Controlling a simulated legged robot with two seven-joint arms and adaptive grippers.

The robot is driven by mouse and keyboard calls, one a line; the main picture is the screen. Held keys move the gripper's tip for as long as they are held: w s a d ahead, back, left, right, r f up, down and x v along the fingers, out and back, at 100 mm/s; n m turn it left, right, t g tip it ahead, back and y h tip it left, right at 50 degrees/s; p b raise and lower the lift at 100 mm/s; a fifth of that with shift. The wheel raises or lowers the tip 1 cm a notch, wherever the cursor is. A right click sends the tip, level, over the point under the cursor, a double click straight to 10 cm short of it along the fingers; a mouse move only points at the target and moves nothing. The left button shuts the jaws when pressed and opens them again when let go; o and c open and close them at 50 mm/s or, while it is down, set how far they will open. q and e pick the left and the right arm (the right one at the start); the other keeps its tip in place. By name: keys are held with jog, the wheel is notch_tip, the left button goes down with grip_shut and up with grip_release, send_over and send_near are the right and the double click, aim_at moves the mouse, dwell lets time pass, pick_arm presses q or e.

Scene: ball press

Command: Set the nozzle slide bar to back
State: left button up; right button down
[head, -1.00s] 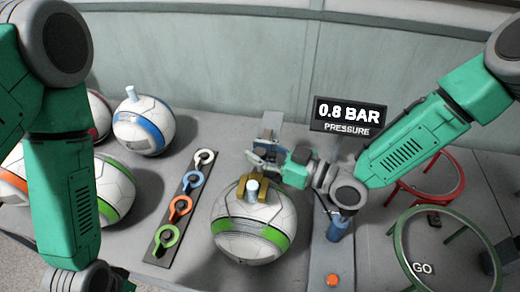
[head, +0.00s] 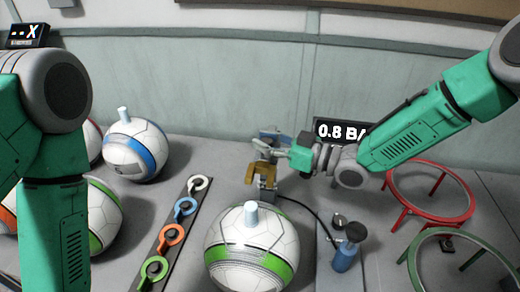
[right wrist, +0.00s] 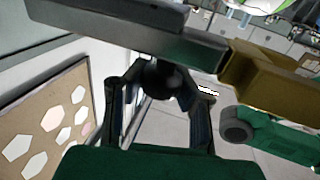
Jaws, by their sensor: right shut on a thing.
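The nozzle slide bar shows in the head view as a gold fork-shaped end (head: 264,172) on a grey mount, behind the green-striped ball (head: 252,262) and clear of it. A pale plug (head: 251,212) stands on top of the ball. My right gripper (head: 268,150) reaches in from the right, just behind the gold end. In the right wrist view the fingers (right wrist: 160,90) are shut around a dark knob (right wrist: 162,74) under a grey bar (right wrist: 120,32); the gold end also shows there (right wrist: 268,80). My left arm shows at the left; its gripper is outside the view.
A rack (head: 156,259) with several coloured ring tools lies left of the ball. Other balls, one with a blue stripe (head: 136,150), sit further left. A blue pump (head: 346,256), a red ring stand (head: 430,162) and a green one (head: 414,276) are on the right. A pressure sign (head: 340,131) stands behind.

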jog(key=shift+w+d+r, duration=0.1)
jog(key=shift+w+d, duration=0.15)
jog(key=shift+d, duration=0.05)
jog(key=c, duration=1.2)
grip_release()
jog(key=shift+d, duration=0.35)
jog(key=shift+s+d, duration=0.1)
jog(key=shift+d, duration=0.05)
jog(key=shift+s+d, duration=0.15)
jog(key=shift+d, duration=0.05)
pick_arm(q)
jog(key=shift+d+r, duration=0.1)
pick_arm(e)
jog(key=v, duration=1.1)
